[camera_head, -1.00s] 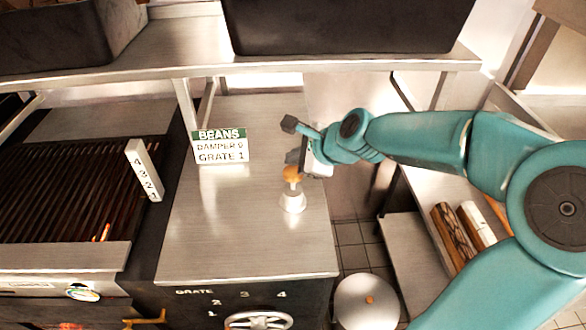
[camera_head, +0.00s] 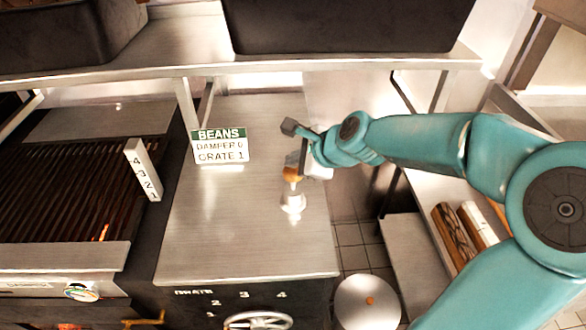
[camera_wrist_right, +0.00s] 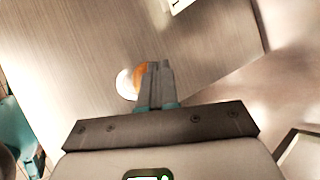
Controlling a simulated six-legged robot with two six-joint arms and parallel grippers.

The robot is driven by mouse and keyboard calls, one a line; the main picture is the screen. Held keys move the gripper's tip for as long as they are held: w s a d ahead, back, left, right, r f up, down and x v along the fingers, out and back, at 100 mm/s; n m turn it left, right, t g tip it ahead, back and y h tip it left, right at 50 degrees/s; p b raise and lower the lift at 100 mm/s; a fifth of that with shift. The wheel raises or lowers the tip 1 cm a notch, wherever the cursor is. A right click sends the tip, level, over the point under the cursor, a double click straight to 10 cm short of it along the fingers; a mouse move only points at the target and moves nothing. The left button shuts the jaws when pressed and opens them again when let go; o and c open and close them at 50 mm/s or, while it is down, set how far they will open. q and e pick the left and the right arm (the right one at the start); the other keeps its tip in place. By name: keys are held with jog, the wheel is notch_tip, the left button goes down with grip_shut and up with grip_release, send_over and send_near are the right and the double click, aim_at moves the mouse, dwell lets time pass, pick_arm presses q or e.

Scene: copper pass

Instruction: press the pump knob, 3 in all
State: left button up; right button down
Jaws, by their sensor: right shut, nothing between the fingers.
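The pump stands upright on the steel counter (camera_head: 240,240), with an orange-brown knob (camera_head: 291,174) on top of a pale base (camera_head: 293,203). My right gripper (camera_head: 292,165) is shut and empty, its fingertips right at the top of the knob. In the right wrist view the shut fingers (camera_wrist_right: 155,70) cover part of the orange knob (camera_wrist_right: 140,74), and the white base (camera_wrist_right: 125,84) shows to its left. I cannot tell whether the fingertips touch the knob. My left gripper is not in view.
A sign reading BEANS, GRATE 1 (camera_head: 220,146) stands behind the pump. A grill (camera_head: 75,195) lies to the left, with a handwheel (camera_head: 258,321) at the counter front. A shelf (camera_head: 330,65) crosses above. A round lidded bin (camera_head: 367,302) stands at the right.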

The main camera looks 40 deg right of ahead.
aim_at(295, 171)
jog(key=shift+f+b, duration=1.5)
jog(key=shift+f, duration=0.2)
dwell(1.2)
jog(key=shift+r, duration=0.1)
jog(key=shift+r+p, duration=2.05)
jog(key=shift+p, duration=0.15)
notch_tip(295, 171, up, 5)
jog(key=p, duration=0.5)
dwell(1.5)
